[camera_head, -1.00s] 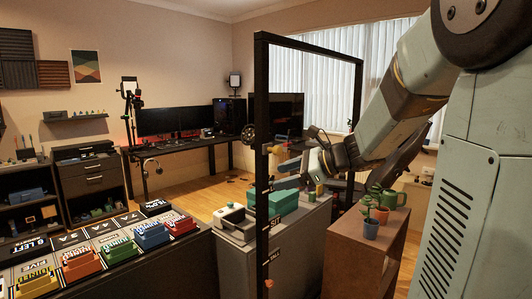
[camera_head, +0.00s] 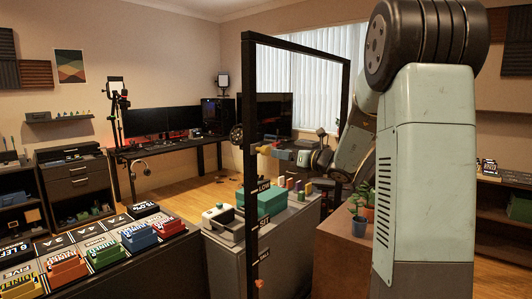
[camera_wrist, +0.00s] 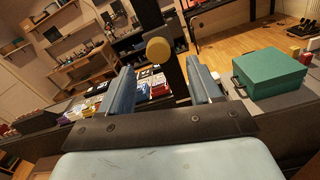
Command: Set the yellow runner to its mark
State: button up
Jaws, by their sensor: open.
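The yellow runner (camera_wrist: 158,50) shows as a round yellow knob on the black upright post in the wrist view. In the head view it is a small yellow-orange spot (camera_head: 264,149) on the post (camera_head: 250,120). White labels run down the post, with LOW (camera_head: 264,187) above SIT (camera_head: 264,221) and a lower one too small to read. My gripper (camera_wrist: 160,84) is open, its two blue fingers on either side of the post's line. The knob appears beyond and between the fingertips, not gripped. In the head view my gripper (camera_head: 284,154) is right of the post, near the knob's height.
A teal box (camera_head: 270,202) sits on the grey cabinet by the post; it also shows at right in the wrist view (camera_wrist: 270,72). A small orange piece (camera_head: 258,283) is low on the post. Colored boxes (camera_head: 139,237) line the black counter at left.

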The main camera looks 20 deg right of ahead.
aim_at(268, 151)
jog(key=x, duration=0.8)
jog(key=shift+a, duration=0.1)
grip_shut()
dwell(0.4)
